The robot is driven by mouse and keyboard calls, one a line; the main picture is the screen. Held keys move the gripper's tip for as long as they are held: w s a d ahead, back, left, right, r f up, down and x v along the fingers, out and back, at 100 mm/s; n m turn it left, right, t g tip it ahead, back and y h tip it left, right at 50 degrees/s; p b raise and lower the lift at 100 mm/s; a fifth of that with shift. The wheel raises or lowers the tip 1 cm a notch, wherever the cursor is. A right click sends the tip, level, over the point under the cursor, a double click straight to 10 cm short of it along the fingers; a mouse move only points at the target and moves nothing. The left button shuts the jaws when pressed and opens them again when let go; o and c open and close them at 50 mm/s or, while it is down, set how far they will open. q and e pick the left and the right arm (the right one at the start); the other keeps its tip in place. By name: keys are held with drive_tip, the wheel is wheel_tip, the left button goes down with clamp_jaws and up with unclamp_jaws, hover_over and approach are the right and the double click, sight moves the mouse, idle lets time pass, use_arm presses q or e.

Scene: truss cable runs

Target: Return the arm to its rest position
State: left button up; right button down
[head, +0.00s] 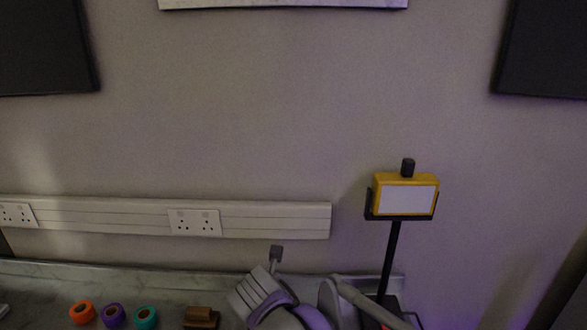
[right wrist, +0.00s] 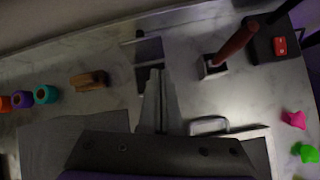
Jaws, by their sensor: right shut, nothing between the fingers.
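In the right wrist view my right gripper (right wrist: 156,72) is shut and empty. Its two fingers lie side by side over the marble-look worktop (right wrist: 95,60). A dark block-like fixture (right wrist: 150,48) stands just beyond the fingertips; I cannot tell whether they touch. In the head view, grey and purple links of my arm reach in at the bottom middle, in front of the worktop's back edge. My left gripper is in neither view.
Orange (head: 82,312), purple (head: 113,315) and teal (head: 145,317) rolls and a brown block (head: 201,317) sit at left. A yellow device (head: 405,196) stands on a black post. A red-brown handle (right wrist: 238,42), red button (right wrist: 280,46), pink (right wrist: 294,119) and green (right wrist: 306,152) pieces lie right.

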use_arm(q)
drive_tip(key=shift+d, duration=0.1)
use_arm(e)
drive_tip(key=s+d+f+m, duration=0.2)
drive_tip(key=s+d+m, duration=0.3)
drive_tip(key=d+m, duration=0.1)
drive_tip(key=s+d+f+m+g, duration=0.1)
drive_tip(key=s+d+f+m, duration=0.2)
drive_tip(key=d+m, duration=0.4)
drive_tip(key=s+d+f+m, duration=0.3)
drive_tip(key=s+d+m, duration=0.3)
drive_tip(key=m, duration=0.4)
drive_tip(key=shift+s+d+f+g, duration=0.15)
drive_tip(key=shift+s+d+g, duration=0.25)
drive_tip(key=shift+d, duration=0.25)
drive_tip(key=s+d+f+m, duration=0.1)
drive_tip(key=s+m, duration=0.1)
drive_tip(key=m, duration=0.1)
drive_tip(key=s+d+f+m, duration=0.1)
drive_tip(key=s+f+m, duration=0.1)
drive_tip(key=m, duration=0.1)
drive_tip(key=s+d+f+m, duration=0.1)
drive_tip(key=s+m, duration=0.1)
drive_tip(key=m, duration=0.1)
drive_tip(key=shift+s+d+f, duration=0.15)
drive_tip(key=shift+f, duration=0.1)
drive_tip(key=shift+s+f+m, duration=0.15)
drive_tip(key=shift+m, duration=0.15)
